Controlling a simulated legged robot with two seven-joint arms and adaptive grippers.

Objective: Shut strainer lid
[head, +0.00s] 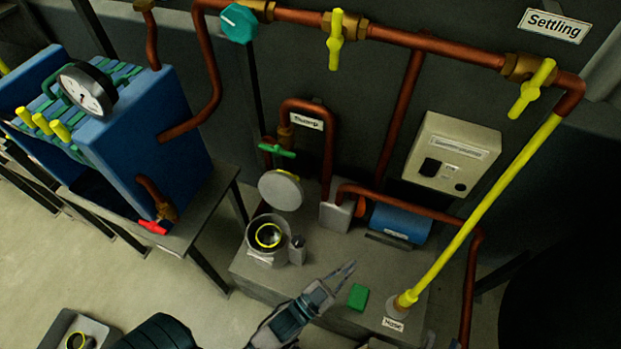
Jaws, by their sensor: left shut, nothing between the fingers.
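The strainer (255,246) is a grey round pot on the grey bench, with a yellow ring and a dark opening inside. Its lid (281,191), a pale grey disc, stands raised behind the pot, so the strainer is open. My left gripper (346,270) comes in from the bottom left and is shut and empty. Its fingertips are to the right of the strainer and lid, apart from both, near a green block. My right gripper is not in view.
A small grey post (297,250) stands right of the strainer. The green block (358,297) and a yellow hose (480,213) are on the right. Copper pipes, a green-handled valve (278,151) and a blue pump (400,223) stand behind. A tray (98,330) is at bottom left.

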